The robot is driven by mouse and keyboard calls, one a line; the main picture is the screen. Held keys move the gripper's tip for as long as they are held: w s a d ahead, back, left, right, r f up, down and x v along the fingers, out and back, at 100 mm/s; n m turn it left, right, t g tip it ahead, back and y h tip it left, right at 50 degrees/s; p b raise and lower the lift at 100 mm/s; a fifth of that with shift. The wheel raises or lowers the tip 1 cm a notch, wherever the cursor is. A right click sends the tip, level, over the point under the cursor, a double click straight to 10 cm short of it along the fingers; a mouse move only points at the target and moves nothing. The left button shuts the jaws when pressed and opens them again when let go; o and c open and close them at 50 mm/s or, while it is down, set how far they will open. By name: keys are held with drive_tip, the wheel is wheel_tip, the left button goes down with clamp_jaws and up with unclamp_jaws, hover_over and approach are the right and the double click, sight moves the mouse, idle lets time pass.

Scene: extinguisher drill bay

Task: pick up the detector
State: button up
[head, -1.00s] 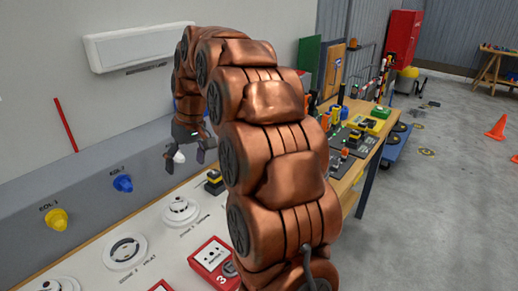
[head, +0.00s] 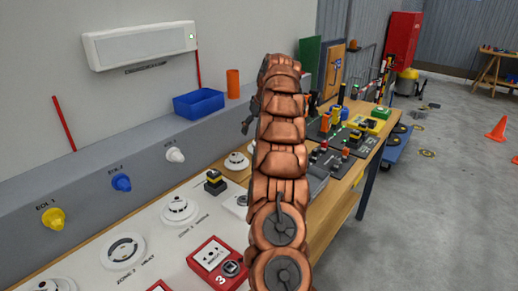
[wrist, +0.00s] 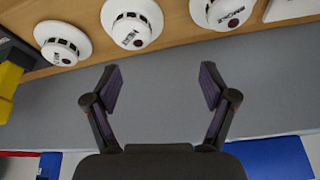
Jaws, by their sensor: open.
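Several white round detectors show. In the wrist view three sit in a row on the wooden surface at the top: a left one (wrist: 62,44), a middle one (wrist: 133,22) and a right one (wrist: 221,11). In the head view one detector (head: 236,162) stands on the wood beside my arm, and others, such as this one (head: 180,210), are on the white panel. I cannot tell which is the task's. My gripper (wrist: 160,85) is open and empty, over the grey ledge, apart from the detectors. In the head view it is mostly hidden behind my arm.
A blue bin (head: 199,103) and an orange cylinder (head: 233,83) stand on the grey ledge by the wall. A black and yellow device (head: 215,182) is near the panel edge. A red call point (head: 215,258) is in front. Open floor lies right.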

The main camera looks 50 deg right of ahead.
drive_tip(key=d, duration=0.1)
drive_tip(key=d+f, duration=0.1)
drive_tip(key=s+d, duration=0.1)
drive_tip(key=shift+d+f, duration=0.25)
drive_tip(key=shift+d, duration=0.1)
drive_tip(key=shift+p+x, duration=1)
drive_tip(key=shift+x, duration=2.75)
drive_tip(key=c, duration=1.3)
drive_tip(key=shift+r, duration=0.15)
